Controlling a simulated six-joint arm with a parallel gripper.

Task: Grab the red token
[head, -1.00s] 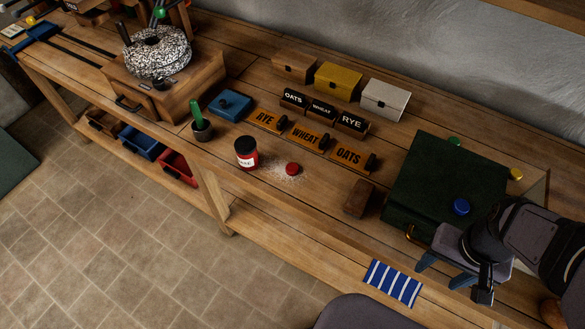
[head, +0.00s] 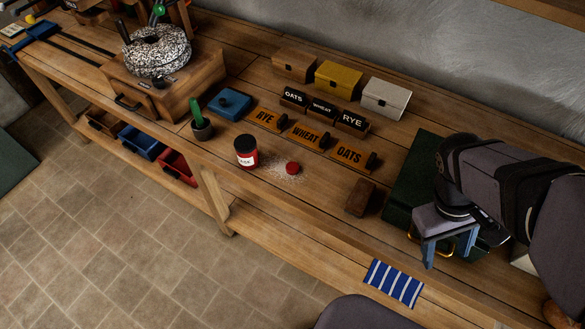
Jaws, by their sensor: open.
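The red token (head: 292,168) is a small round red piece lying on the wooden bench, on a patch of pale powder or crumbs. My gripper (head: 448,258) is at the right, over the front edge of the dark green box, well to the right of the token. Its two blue fingers point down and are apart, with nothing seen between them.
A brown wooden block (head: 360,197) stands between the token and the green box (head: 402,180). Orange RYE, WHEAT and OATS signs (head: 306,138) lie behind the token. A blue striped cloth (head: 393,284) lies at the front edge. The bench (head: 290,212) is clear in front of the token.

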